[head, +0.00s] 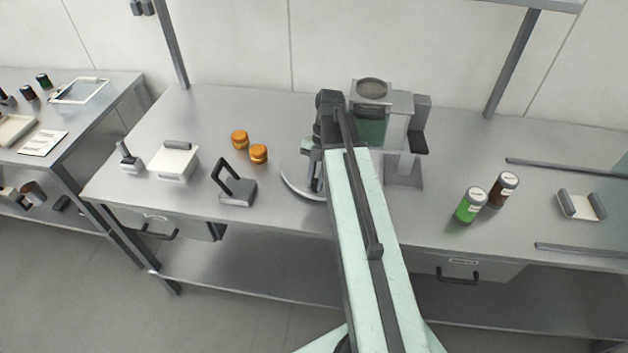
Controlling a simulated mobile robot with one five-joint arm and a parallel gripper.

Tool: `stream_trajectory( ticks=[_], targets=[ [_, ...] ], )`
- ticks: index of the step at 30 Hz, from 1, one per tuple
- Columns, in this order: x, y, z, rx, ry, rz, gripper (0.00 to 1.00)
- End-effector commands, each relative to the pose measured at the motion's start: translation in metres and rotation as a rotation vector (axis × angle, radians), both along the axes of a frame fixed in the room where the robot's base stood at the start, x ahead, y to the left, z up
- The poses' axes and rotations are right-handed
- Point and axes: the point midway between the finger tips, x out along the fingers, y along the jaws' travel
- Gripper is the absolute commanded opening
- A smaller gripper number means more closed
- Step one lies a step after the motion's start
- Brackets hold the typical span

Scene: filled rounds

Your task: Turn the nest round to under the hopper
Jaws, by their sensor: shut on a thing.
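A pale round disc (291,176), which seems to bear the nest, lies on the bench left of the hopper machine. My arm and gripper cover its right part. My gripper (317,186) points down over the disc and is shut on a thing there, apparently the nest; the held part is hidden. The hopper (372,92) is a grey box with a round dark top opening and a green front. It stands on the machine just right of and behind my gripper. The space below the hopper is mostly hidden by my arm.
Two orange jars (249,146) and a dark-handled block (236,188) stand left of the disc. A white box (174,161) is farther left. Green (470,205) and brown (503,190) bottles stand to the right. Free bench lies in front of the bottles.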

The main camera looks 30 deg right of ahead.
Motion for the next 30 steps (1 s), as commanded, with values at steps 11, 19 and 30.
stream_trajectory(
  ticks=[11,19,30],
  targets=[
    [0.003,0.003,0.0,-0.006,-0.004,0.009,0.0],
    [0.003,0.006,0.0,-0.004,-0.003,0.012,0.4],
    [0.005,0.004,0.018,-0.004,-0.002,0.016,0.4]
  ],
)
